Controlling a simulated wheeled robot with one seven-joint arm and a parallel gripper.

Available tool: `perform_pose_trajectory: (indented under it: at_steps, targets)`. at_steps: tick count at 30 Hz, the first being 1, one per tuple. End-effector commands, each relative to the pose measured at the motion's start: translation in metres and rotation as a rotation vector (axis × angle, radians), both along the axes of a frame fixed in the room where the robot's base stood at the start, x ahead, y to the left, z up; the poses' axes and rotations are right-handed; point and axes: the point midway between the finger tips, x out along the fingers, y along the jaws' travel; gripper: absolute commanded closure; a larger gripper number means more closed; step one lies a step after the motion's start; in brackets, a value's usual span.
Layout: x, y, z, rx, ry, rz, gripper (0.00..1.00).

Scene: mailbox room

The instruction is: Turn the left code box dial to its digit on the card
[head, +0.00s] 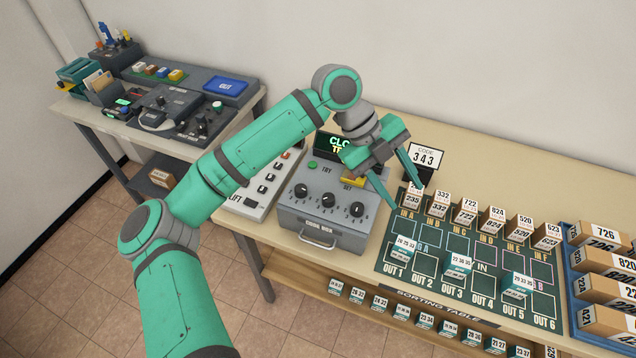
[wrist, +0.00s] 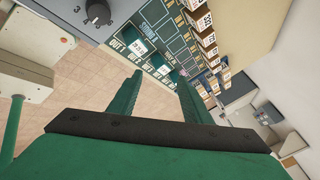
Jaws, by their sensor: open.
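The grey code box (head: 318,229) stands on the table with three black dials on its sloped top. The left dial (head: 301,191) is at the left of the row, the middle dial (head: 327,200) beside it and the right dial (head: 357,209) beyond. The left dial's exact setting is too small to read. The code card (head: 427,157) behind the box reads 343. My gripper (head: 407,197) is open and empty, above and to the right of the box, apart from the dials. In the wrist view my gripper (wrist: 158,92) points toward the sorting board, with one dial (wrist: 98,12) at the top left.
The green sorting board (head: 462,285) with several small labelled boxes lies right of the code box. A lift panel (head: 262,190) stands close on its left. A blue rack (head: 583,318) of parcels is at far right. A second desk (head: 150,130) stands at back left.

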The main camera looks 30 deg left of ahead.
Motion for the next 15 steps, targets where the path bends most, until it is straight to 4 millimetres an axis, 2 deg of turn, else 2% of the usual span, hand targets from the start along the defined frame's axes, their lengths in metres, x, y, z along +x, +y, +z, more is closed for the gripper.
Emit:
perform_pose_trajectory:
  at_steps: [1,3,6,9,12,15]
  targets:
    - [0.002,0.033,-0.001,0.096,0.024,0.054,0.55]
    - [0.002,0.074,-0.003,0.217,0.06,0.132,0.55]
    - [-0.003,0.13,0.0,0.37,0.107,0.237,0.55]
    - [-0.01,0.174,0.007,0.49,0.146,0.328,0.55]
    - [-0.017,0.206,0.013,0.572,0.171,0.394,0.55]
    - [-0.021,0.222,0.018,0.617,0.185,0.43,0.55]
